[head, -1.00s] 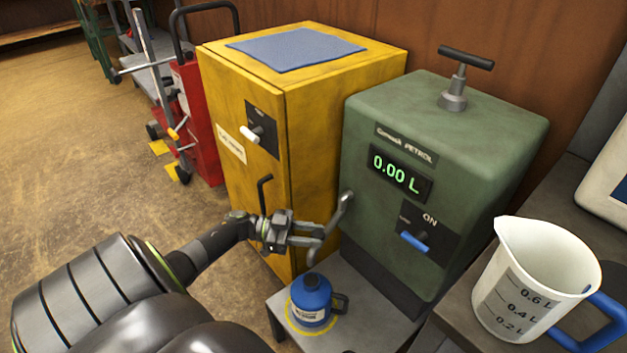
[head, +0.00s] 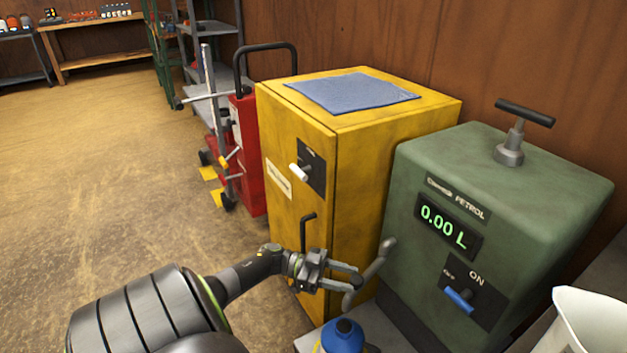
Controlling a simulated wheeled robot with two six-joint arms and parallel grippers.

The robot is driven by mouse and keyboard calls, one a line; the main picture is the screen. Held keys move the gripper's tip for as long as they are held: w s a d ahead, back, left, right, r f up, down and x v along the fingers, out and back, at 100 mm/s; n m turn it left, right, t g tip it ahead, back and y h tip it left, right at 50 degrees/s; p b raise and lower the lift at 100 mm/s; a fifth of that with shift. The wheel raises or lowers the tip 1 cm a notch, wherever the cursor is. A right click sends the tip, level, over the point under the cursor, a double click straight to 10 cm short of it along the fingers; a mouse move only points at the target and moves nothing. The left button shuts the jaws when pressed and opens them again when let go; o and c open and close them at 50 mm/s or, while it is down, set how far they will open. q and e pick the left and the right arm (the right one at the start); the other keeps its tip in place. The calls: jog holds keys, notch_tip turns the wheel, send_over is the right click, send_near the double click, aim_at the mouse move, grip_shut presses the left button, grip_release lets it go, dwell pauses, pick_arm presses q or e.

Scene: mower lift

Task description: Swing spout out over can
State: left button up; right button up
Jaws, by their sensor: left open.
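The green petrol dispenser (head: 415,215) stands at the right, its display reading 0.00 L and its blue-handled switch (head: 459,300) beside the word ON. Its grey bent spout (head: 377,263) sticks out from the left side, its end turned down. The blue can (head: 343,338) stands below the spout end, cut off by the bottom edge. In the picture the spout end lies just above the can; I cannot tell if they line up in depth. My left gripper (head: 357,279) is open, its fingertips at the spout; whether they straddle it is unclear. My right gripper is out of view.
A yellow cabinet (head: 380,130) with a blue cloth (head: 352,92) on top stands close behind my left gripper. A black upright handle (head: 306,232) juts from its front. A white jug (head: 592,322) is at the bottom right. The floor (head: 110,180) at left is open.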

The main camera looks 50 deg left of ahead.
pick_arm(q)
jog(key=b+v, duration=0.3)
jog(key=v, duration=1.3)
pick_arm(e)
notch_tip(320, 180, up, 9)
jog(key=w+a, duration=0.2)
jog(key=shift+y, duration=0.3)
pick_arm(q)
jog(key=shift+f, duration=0.1)
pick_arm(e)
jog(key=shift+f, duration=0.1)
